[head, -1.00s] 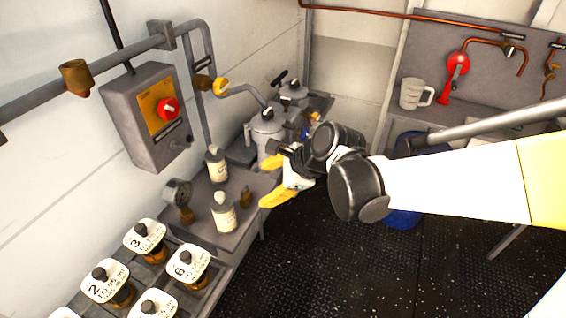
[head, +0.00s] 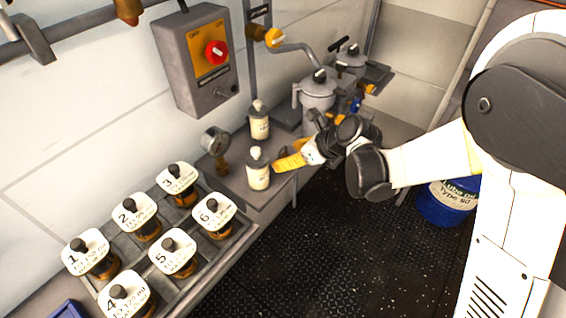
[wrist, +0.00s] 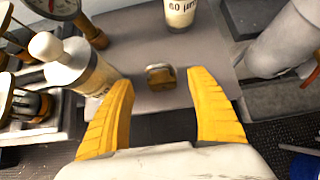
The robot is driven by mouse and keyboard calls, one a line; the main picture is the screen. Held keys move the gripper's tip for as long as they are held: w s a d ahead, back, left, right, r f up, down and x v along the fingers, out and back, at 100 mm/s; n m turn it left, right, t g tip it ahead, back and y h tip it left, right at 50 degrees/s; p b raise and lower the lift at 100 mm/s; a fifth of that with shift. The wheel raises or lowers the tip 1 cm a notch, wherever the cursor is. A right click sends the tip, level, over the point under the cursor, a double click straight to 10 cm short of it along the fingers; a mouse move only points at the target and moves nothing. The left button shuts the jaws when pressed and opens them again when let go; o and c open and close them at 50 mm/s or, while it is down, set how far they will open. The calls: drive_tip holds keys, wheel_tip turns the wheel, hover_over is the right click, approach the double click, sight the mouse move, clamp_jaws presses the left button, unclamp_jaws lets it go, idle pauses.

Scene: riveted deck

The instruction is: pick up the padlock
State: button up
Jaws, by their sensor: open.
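The padlock (wrist: 160,77) is small and brass-coloured with a grey shackle. It lies on the grey bench top in the wrist view, seen between and just beyond my fingertips. In the head view I cannot make it out now; my gripper or the bottle beside it seems to cover it. My gripper (wrist: 162,96) has two yellow ribbed fingers, spread apart with nothing between them. In the head view my gripper (head: 289,163) is over the bench edge, just right of the front white-capped bottle (head: 258,169).
The front bottle (wrist: 92,75) stands close to my left finger. Another bottle (wrist: 180,12) stands behind the padlock. A gauge (head: 214,140), a grey pot (head: 318,92) and a rack of numbered jars (head: 170,252) are also on the bench. A blue drum (head: 446,203) stands right.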

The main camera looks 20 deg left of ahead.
sight(284, 157)
drive_tip(key=b+x, duration=0.1)
drive_tip(key=x, duration=0.2)
drive_tip(key=shift+w+f, duration=0.15)
drive_tip(key=shift+f, duration=0.1)
drive_tip(key=shift+r, duration=0.1)
drive_tip(key=c, duration=1.3)
